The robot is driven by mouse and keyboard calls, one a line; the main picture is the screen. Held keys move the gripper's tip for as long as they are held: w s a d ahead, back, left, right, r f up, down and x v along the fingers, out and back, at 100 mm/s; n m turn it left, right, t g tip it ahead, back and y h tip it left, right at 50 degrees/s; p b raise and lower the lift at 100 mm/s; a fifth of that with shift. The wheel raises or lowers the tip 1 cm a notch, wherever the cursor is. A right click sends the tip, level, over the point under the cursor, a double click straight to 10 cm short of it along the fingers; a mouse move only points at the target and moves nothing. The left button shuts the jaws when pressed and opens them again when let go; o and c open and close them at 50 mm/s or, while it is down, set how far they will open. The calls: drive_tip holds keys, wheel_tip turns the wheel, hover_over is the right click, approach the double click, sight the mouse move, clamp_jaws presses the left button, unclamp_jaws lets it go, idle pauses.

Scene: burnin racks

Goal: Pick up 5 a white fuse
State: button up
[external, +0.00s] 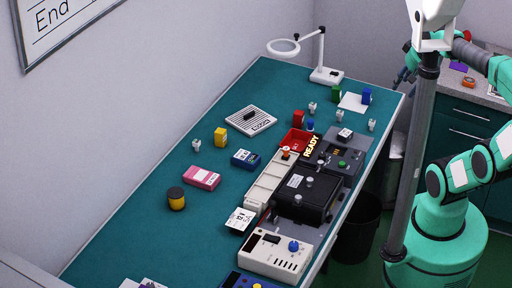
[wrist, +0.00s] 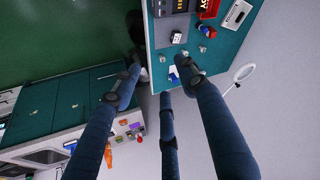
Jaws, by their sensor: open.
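Several small white pieces that look like the white fuses stand on the teal bench: one at the left (external: 197,145), one near the lamp (external: 312,107) and one by the right edge (external: 371,124). Two small pale pieces also show in the wrist view, one at the right (wrist: 203,49) and one beside the fingers (wrist: 185,52). My gripper (wrist: 158,72) has its dark blue fingers spread wide with nothing between them. In the external view its dark fingers are small beyond the bench's right edge. They appear apart from the pieces.
The bench (external: 130,215) holds a black test unit (external: 305,192), a red bin (external: 296,139), a white vent block (external: 251,120), a magnifier lamp (external: 326,75) and coloured blocks. A bin (external: 357,226) stands beside it. The bench's left side has free room.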

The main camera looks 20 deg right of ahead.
drive_tip(key=w+a+m, duration=0.2)
drive_tip(key=w+m, duration=0.3)
drive_tip(key=w, duration=0.6)
drive_tip(key=m+g+y+p, duration=0.2)
drive_tip(key=m+y, duration=0.1)
drive_tip(key=m, duration=1.8)
hover_over(313, 104)
drive_tip(key=s+d, duration=0.3)
drive_tip(key=d, duration=0.1)
wheel_tip(313, 104, down, 28)
drive_tip(key=shift+s+a, duration=0.2)
drive_tip(key=shift+b+x, duration=0.45)
drive_tip(key=shift+x, duration=3.85)
drive_tip(key=shift+s, duration=0.1)
